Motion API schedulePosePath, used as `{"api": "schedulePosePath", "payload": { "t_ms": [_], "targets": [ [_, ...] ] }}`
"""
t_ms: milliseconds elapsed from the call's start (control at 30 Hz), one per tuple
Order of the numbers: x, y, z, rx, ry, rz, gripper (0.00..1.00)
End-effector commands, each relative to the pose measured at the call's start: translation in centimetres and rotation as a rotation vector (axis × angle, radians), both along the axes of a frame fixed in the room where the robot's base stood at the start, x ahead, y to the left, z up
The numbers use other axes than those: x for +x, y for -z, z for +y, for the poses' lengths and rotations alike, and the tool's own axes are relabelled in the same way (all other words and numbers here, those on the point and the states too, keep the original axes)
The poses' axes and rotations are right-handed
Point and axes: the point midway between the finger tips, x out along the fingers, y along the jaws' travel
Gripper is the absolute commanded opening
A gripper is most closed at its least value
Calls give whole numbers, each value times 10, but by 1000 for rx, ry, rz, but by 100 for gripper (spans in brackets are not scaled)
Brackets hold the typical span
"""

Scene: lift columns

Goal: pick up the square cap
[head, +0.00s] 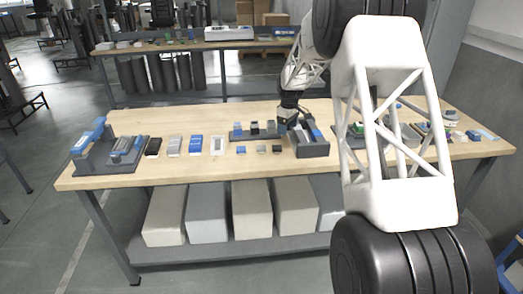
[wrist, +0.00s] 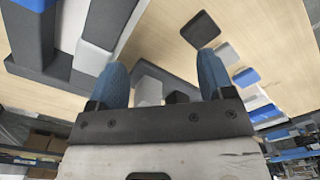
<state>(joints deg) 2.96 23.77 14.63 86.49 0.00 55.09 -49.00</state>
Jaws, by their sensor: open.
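Three small square-looking caps lie in a row on the bench: a dark cap (head: 276,149), a grey cap (head: 262,149) and a blue cap (head: 241,150). In the wrist view the dark cap (wrist: 200,30), grey cap (wrist: 227,54) and blue cap (wrist: 246,77) show beyond the fingers. I cannot tell which one the task means. My gripper (head: 287,119) is open, behind the row near the right end of a dark rack (head: 240,137). In the wrist view a light grey block (wrist: 148,90) and a dark piece (wrist: 177,97) show between the blue fingertips (wrist: 163,82), apart from them.
Several flat cases and a dark stand (head: 107,160) with blue parts fill the left of the bench (head: 200,172). More small parts lie on the right. The front strip is mostly clear.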

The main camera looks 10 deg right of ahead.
Motion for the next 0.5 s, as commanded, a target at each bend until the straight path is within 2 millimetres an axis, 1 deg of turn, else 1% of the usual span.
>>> {"api": "schedulePosePath", "payload": {
  "t_ms": [33,200,333,400,500],
  "targets": [
    [-2,1,17,0,-82,0,74],
    [-9,3,62,0,-360,0,74],
    [-14,6,87,0,-524,1,74],
    [-16,7,97,0,-586,0,74],
    [-18,7,105,0,-642,0,74]
  ]
}}
